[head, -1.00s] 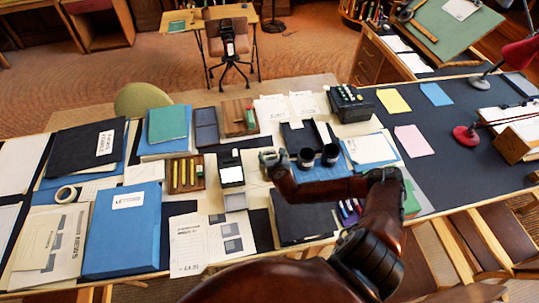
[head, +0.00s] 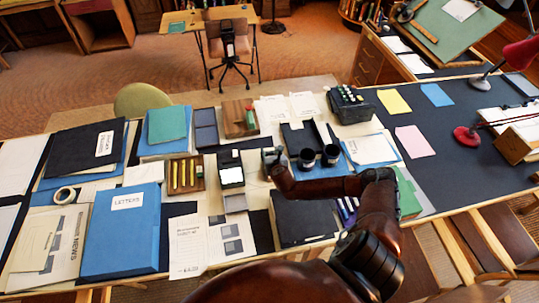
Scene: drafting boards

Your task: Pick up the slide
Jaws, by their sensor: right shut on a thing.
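My right arm reaches in from the bottom right, over the long desk. Its right gripper (head: 270,158) is low over the pale papers in the middle, right of a black device with a white panel (head: 231,176). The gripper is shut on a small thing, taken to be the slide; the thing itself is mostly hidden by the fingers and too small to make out. I cannot tell whether it is clear of the desk surface. My left gripper is not in view.
Two dark round cups (head: 330,155) stand close right of the gripper. A wooden tray with yellow pieces (head: 187,175) lies left, near a blue LETTERS folder (head: 122,235). A black keyed machine (head: 350,104) stands behind. The dark desk top (head: 470,180) at right has free room.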

